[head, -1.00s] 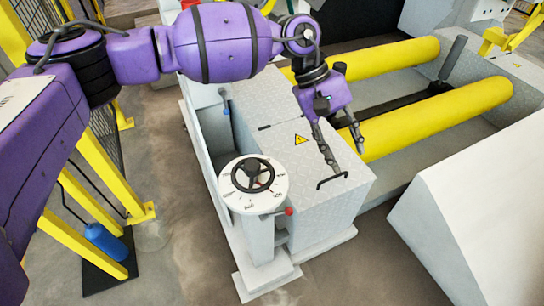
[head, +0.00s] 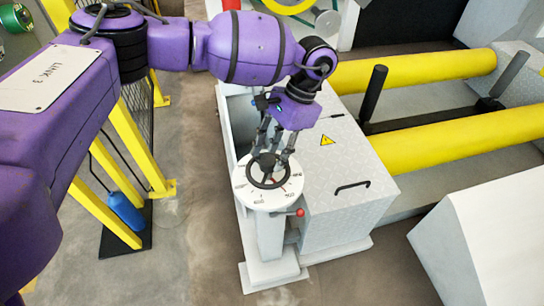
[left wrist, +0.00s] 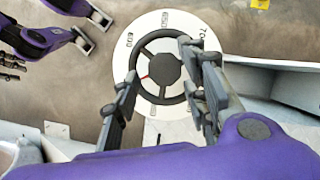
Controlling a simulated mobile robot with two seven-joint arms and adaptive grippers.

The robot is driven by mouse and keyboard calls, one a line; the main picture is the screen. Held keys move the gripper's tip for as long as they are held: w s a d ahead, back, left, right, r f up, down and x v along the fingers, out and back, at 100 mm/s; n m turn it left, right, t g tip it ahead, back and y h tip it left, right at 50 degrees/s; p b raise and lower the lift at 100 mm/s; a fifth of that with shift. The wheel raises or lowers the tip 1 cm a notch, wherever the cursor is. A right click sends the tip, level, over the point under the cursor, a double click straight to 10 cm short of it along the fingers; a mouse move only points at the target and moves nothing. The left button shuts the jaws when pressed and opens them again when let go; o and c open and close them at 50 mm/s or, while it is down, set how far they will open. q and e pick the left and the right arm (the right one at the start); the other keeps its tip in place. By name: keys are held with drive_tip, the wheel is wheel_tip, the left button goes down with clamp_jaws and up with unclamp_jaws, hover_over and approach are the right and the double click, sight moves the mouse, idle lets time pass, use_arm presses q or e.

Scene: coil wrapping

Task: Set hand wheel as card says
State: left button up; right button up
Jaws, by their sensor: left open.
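The hand wheel (head: 268,170) is a dark ring with a hub, on a round white dial (head: 248,196) atop a pale pedestal. The dial has printed marks, and a red line shows at the wheel. My left gripper (head: 270,155) is over the wheel, fingers spread and pointing down. In the left wrist view the wheel (left wrist: 158,66) lies between the open fingers (left wrist: 160,85), with its red line at the left of the hub. I cannot tell whether the fingers touch the rim. I cannot make out a card. Purple parts with grey fingers show at upper left there, only partly in view.
A red-knobbed lever (head: 298,212) sticks out just below the dial. A pale metal box (head: 335,200) with a black handle stands to the right, before yellow rollers (head: 430,140). Yellow fence posts (head: 105,210) and a blue bottle (head: 125,210) stand at left.

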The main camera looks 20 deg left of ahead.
use_arm(q)
drive_tip(key=shift+x, duration=0.85)
drive_tip(key=c, duration=1)
use_arm(e)
drive_tip(key=shift+w, duration=0.2)
use_arm(q)
drive_tip(key=shift+o, duration=0.2)
drive_tip(key=shift+d+f, duration=0.1)
